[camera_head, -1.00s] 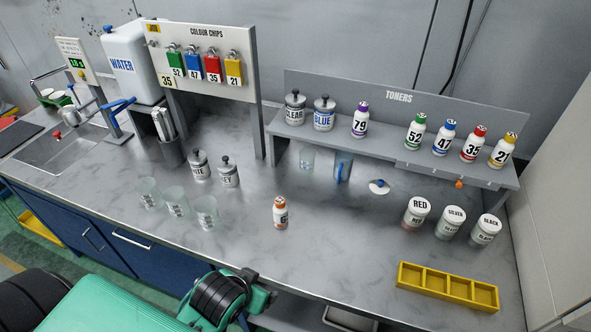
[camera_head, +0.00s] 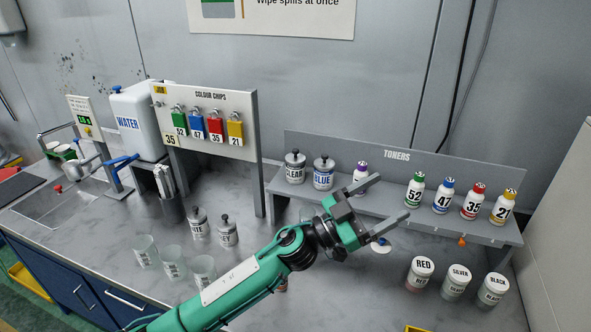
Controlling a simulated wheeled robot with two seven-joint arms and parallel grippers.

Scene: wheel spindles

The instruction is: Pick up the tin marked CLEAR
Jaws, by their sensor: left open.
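The tin marked CLEAR (camera_head: 294,168) stands upright at the left end of the grey toner shelf (camera_head: 440,218). It is a metal tin with a dark knob on its lid. A similar tin marked BLUE (camera_head: 323,173) stands just right of it. My left gripper (camera_head: 394,198) is open and empty, in front of the shelf and to the right of both tins, with its fingers pointing right. It partly covers the purple-capped bottle (camera_head: 361,170). My green left arm comes in from the lower left and hides part of the bench. My right gripper is not in view.
Toner bottles 52, 47, 35 and 21 (camera_head: 503,208) stand along the shelf's right side. Tubs marked RED (camera_head: 421,273), SILVER and BLACK stand below. Glass beakers (camera_head: 172,262) and two small tins (camera_head: 228,231) stand at left. The colour chip board (camera_head: 215,95) rises left of the shelf.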

